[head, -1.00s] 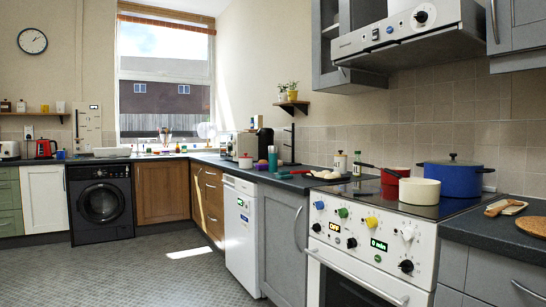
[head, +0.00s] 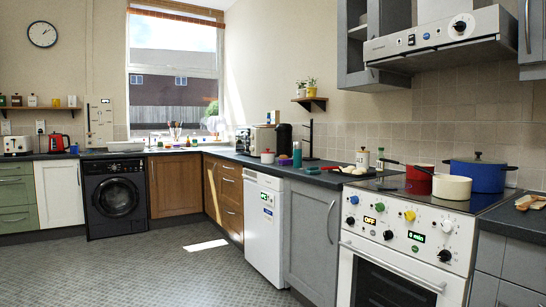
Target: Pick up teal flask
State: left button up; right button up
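A small teal flask (head: 297,154) stands upright on the dark counter (head: 330,177), near the corner end of the right-hand run. A pinkish item (head: 284,160) is beside it on the left, and a red-and-white pot (head: 267,156) is a little further left. The flask is far off and small in the view. Neither of my grippers shows in the head view.
The grey tiled floor (head: 170,265) is clear in front of the cabinets. A white cooker (head: 400,235) carries a red pot (head: 419,180), a cream pot (head: 452,187) and a blue pot (head: 478,176). A washing machine (head: 115,200) stands at the back.

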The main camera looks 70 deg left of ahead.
aim_at(298, 146)
jog(key=u, duration=1.7)
jog(key=i+j+u, duration=0.7)
jog(key=i, duration=0.3)
jog(key=i+j, duration=0.15)
jog(key=i, duration=0.35)
jog(key=i+j, duration=0.15)
jog(key=i, duration=0.35)
jog(key=i+j, duration=0.2)
jog(key=i, duration=0.3)
